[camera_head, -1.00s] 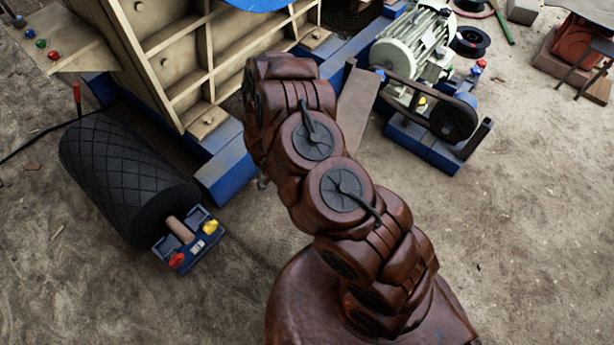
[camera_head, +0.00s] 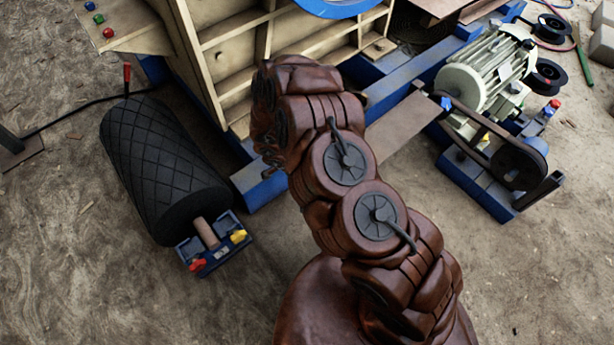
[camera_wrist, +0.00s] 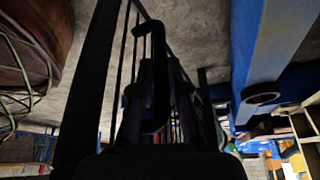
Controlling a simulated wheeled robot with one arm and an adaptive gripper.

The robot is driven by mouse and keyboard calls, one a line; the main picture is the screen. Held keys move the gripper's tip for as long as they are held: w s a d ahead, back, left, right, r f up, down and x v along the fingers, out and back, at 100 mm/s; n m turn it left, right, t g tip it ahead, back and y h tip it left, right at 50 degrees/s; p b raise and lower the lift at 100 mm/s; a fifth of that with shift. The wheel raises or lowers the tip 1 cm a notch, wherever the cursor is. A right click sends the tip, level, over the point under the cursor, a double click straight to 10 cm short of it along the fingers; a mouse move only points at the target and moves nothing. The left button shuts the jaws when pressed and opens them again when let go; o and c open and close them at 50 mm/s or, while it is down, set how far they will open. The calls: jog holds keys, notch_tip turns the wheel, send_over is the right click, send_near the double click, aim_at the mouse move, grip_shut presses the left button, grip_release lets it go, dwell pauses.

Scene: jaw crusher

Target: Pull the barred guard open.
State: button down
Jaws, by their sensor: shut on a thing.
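The barred guard (camera_wrist: 92,75) shows in the wrist view as a dark frame with thin upright bars, left of and behind the centre. A dark bent handle (camera_wrist: 158,50) stands in front of the bars. My gripper (camera_wrist: 152,112) is dark and in shadow, with its fingers closed around the lower part of the handle. The exact finger contact is hard to make out. In the head view my arm hides the gripper, and I cannot make out the guard.
The cream and blue crusher (camera_head: 235,60) stands just beyond my arm. A black ridged roller (camera_head: 160,165) lies at left. A motor (camera_head: 485,75) with a belt drive is at right. Bare dirt is free at the lower left and lower right.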

jog(key=shift+d, duration=0.1)
jog(key=c, duration=1.2)
grip_release()
jog(key=shift+a, duration=0.2)
jog(key=shift+v, duration=6)
